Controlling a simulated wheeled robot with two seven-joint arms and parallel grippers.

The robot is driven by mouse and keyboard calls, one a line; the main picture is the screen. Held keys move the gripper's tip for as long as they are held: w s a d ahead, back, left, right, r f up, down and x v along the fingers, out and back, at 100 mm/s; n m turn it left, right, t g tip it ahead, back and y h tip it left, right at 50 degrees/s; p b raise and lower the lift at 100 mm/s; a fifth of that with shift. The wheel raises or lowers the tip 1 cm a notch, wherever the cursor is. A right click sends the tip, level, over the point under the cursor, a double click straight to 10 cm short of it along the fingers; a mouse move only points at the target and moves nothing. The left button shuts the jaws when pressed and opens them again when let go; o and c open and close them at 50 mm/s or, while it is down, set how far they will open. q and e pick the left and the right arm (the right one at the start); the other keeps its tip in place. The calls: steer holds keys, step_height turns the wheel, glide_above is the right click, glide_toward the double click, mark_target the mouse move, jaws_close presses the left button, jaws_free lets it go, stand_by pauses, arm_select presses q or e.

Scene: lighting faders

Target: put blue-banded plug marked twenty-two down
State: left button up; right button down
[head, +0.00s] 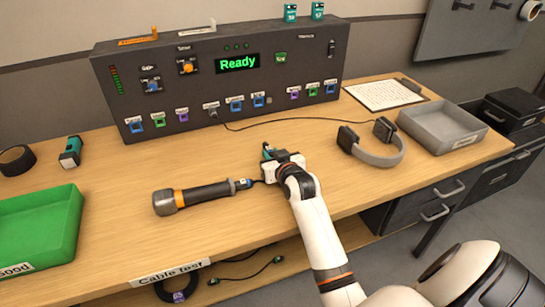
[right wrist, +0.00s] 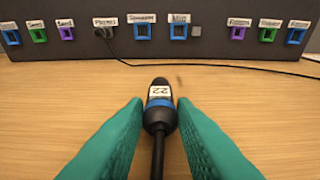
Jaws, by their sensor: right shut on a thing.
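My right gripper (head: 266,151) is low over the middle of the table. In the right wrist view its teal fingers (right wrist: 155,118) are closed on both sides of a dark plug with a blue band (right wrist: 160,103) and a white label reading 22. The plug's tip points toward the panel, and its black cable runs back toward the camera. I cannot tell whether the plug touches the table. In the head view the gripper hides most of this plug. My left gripper is out of view.
A dark control panel (head: 220,72) with a row of coloured sockets and a "Ready" display stands behind. A microphone-like handle (head: 195,196) lies left of the gripper. Headphones (head: 372,145) and a grey tray (head: 441,125) are right; a green tray (head: 40,226) is left.

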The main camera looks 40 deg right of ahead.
steer(key=shift+f, duration=0.15)
steer(key=shift+f, duration=0.15)
steer(key=c, duration=1.2)
jaws_free()
steer(key=shift+r, duration=0.45)
steer(key=v, duration=1.2)
steer(key=shift+f+p, duration=0.2)
steer(key=shift+p, duration=0.2)
steer(key=shift+s, duration=0.15)
